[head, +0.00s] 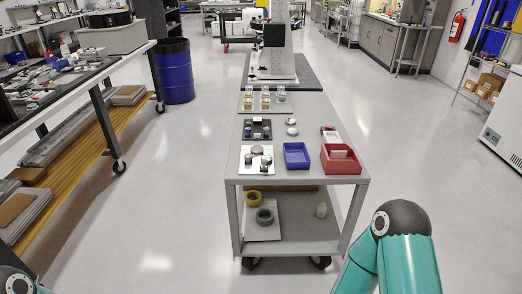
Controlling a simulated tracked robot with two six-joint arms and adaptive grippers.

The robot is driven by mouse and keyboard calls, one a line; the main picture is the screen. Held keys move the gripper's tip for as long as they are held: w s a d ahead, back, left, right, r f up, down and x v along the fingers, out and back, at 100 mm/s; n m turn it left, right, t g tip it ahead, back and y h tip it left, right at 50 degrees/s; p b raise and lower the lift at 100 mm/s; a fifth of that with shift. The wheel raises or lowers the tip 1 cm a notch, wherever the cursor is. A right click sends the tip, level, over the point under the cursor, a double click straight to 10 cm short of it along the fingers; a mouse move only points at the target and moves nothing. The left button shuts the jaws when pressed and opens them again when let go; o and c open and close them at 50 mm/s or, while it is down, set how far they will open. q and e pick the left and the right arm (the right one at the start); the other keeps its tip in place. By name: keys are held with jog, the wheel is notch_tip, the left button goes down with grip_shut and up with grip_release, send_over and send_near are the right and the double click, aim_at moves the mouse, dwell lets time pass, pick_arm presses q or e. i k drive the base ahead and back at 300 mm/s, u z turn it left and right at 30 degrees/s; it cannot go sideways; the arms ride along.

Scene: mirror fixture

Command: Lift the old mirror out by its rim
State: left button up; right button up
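A grey cart (308,184) stands ahead of me. On its near left a white plate (245,166) carries a grey disc (257,150) and small dark parts. Behind it is a black tray (248,133) with small round parts. Two light round pieces (292,132) lie to the right of the black tray. Which of these is the old mirror, or whether it sits in a fixture, I cannot tell at this size. Neither gripper is in view; only parts of my arms show at the bottom corners.
A blue bin (296,155) and a red bin (341,160) holding a light block stand at the cart's near right. Small yellowish containers (264,103) and a tall grey stand (277,50) are farther back. A blue barrel (174,72) and a long bench are left. Floor right is clear.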

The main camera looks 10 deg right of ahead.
aim_at(257, 149)
jog(key=z, duration=0.05)
jog(key=i, duration=0.95)
jog(key=u, duration=0.1)
